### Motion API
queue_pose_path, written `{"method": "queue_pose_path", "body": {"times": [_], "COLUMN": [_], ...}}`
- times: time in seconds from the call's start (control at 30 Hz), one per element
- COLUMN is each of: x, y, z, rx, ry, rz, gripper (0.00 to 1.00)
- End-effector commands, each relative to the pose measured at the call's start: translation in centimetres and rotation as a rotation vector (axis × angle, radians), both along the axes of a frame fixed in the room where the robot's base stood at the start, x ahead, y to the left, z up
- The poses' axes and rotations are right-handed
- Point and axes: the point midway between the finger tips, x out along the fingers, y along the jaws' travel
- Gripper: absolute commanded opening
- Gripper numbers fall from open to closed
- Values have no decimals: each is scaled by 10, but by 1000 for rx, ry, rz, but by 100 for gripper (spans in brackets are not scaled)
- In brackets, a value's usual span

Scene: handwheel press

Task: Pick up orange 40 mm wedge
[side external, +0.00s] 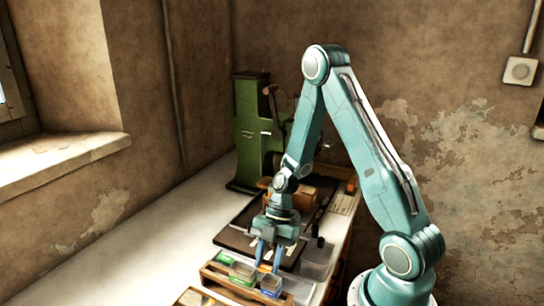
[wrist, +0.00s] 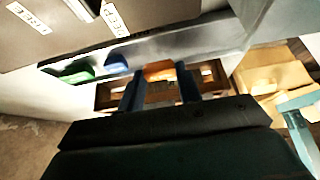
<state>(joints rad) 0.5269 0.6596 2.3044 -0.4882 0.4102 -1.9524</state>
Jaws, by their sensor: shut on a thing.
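The orange wedge (wrist: 158,70) shows in the wrist view between the tips of my two blue fingers. My gripper (wrist: 160,76) is shut on it. In the side view my gripper (side external: 268,262) points down above the wooden rack (side external: 222,283) at the front of the bench. Only a small bit of orange shows there between the fingers, and the rest of the wedge is hidden. I cannot tell whether the wedge is clear of the surface below it.
Green (wrist: 75,72) and blue (wrist: 116,62) pieces lie left of the wedge in the wrist view. A green press (side external: 248,135) stands at the back. The bench's left side is clear.

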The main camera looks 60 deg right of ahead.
Motion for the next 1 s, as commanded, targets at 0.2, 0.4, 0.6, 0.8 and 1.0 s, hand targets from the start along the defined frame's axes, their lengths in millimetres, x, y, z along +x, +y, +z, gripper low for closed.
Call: {"method": "queue_pose_path", "body": {"times": [0.2,0.4,0.6,0.8,1.0], "x": [0,1,1,1,1], "y": [0,0,-1,0,0], "z": [30,64,100,135,161], "rx": [-1,-2,-2,-1,0], "ry": [-4,-6,-4,-4,-3], "rz": [0,0,0,0,-1], "gripper": [13,13,13,13,13]}}
